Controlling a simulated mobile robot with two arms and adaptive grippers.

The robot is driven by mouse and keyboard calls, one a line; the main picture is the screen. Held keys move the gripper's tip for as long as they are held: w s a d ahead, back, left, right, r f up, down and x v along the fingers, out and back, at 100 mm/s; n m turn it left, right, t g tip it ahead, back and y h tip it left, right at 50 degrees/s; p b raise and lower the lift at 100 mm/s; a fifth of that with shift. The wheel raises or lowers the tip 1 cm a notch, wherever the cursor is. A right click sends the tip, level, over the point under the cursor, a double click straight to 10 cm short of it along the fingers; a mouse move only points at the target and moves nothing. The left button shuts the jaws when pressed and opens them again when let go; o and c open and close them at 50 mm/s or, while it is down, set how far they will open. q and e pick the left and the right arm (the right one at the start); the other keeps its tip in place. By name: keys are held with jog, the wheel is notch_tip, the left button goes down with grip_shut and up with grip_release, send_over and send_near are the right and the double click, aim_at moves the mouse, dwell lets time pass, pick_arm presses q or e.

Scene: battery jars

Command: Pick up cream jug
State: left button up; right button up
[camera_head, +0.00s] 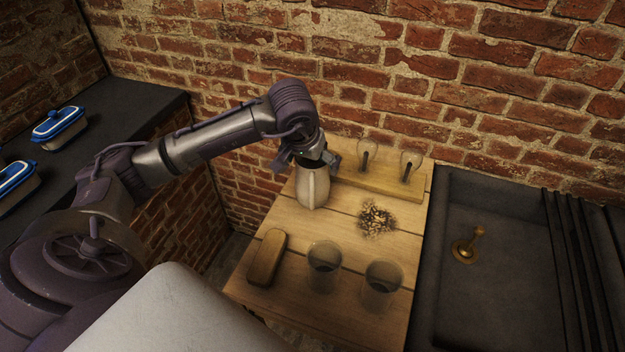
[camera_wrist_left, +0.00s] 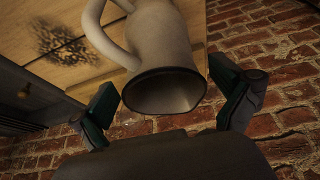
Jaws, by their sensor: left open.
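The cream jug (camera_head: 313,187) stands upright on the wooden table (camera_head: 300,235), near its back left side. My left gripper (camera_head: 318,156) is right at the top of the jug and partly hides its rim. In the left wrist view, the pale jug (camera_wrist_left: 165,45) shows its open mouth toward the camera, with its handle on the left. The left gripper (camera_wrist_left: 172,102) is open there, with one finger on each side of the mouth. I see gaps beside the rim, and no clear contact. My right gripper is not in view.
Two glass jars (camera_head: 323,267) stand at the table's front, beside a brown block (camera_head: 266,258). A dried clump (camera_head: 376,220) lies right of the jug. A board (camera_head: 375,183) with two bulb-like glasses is behind. A dark sink (camera_head: 500,290) is right; a brick wall is close behind.

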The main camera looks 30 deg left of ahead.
pick_arm(q)
jog(key=shift+x, duration=1.55)
jog(key=shift+s+a, duration=0.1)
jog(key=c, duration=1.4)
